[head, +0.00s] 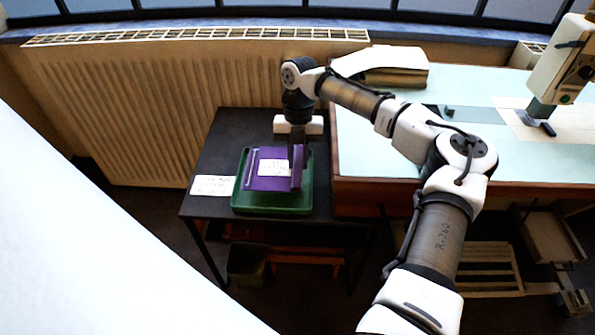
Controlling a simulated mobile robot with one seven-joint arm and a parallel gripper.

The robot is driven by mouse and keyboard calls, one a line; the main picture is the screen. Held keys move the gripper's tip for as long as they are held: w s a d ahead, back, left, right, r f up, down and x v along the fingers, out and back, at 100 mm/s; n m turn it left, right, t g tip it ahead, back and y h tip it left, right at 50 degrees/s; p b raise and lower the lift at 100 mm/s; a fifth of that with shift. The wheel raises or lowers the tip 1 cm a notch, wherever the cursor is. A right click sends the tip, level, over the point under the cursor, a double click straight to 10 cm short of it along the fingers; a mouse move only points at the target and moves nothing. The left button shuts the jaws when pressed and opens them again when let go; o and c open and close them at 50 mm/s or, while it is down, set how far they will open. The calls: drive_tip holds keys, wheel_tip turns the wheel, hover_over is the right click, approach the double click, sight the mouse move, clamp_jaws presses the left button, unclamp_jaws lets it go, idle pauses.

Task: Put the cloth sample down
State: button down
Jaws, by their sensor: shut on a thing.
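The cloth sample looks to be the purple piece (268,183) with a white label on it. It is at or just above a green tray (243,207) on a small dark table. My gripper (298,160) points down at its right side and is shut on it. The fingertips are small here and partly merge with the purple piece. I cannot tell whether the piece touches the tray floor.
The dark side table (215,150) has free room behind and left of the tray. A white paper label (212,185) lies left of the tray. A pale-topped bench (375,150) with a sewing machine (560,60) stands right. A radiator (150,100) is behind.

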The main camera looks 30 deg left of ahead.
drive_tip(key=shift+f, duration=2.4)
drive_tip(key=shift+f, duration=0.1)
drive_tip(key=c, duration=1.3)
unclamp_jaws()
drive_tip(key=v, duration=1.2)
drive_tip(key=shift+s, duration=0.1)
